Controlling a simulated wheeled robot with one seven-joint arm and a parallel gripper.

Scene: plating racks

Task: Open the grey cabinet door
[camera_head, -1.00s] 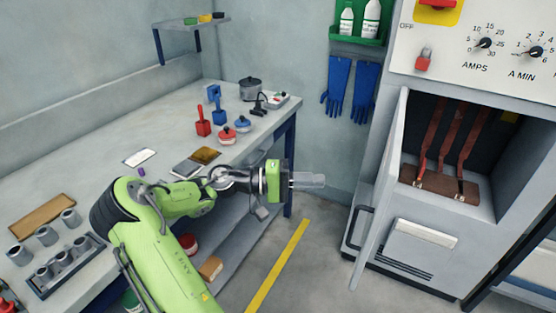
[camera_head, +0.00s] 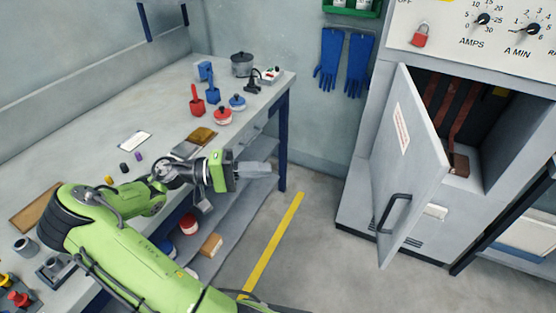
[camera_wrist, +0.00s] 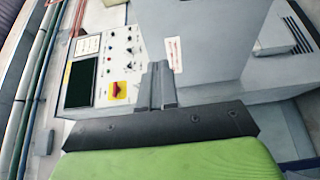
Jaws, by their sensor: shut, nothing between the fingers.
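The grey cabinet door (camera_head: 408,160) hangs partly open, hinged on its left side. Its outer face with a small label shows, and it covers the left part of the cabinet opening (camera_head: 468,120). The black bar handle (camera_head: 394,212) is low on the door near its free edge. My gripper (camera_head: 268,170) is shut and empty, well to the left of the door and touching nothing. In the wrist view, the shut fingers (camera_wrist: 156,75) point towards the cabinet, with the door (camera_wrist: 205,40) beyond them. I cannot make out the handle there.
A workbench (camera_head: 95,150) with tools and pots stands at the left, with a shelf below. Blue gloves (camera_head: 344,62) hang on the wall. The control panel (camera_head: 485,35) is above the opening. The floor with the yellow line (camera_head: 272,245) is clear between bench and cabinet.

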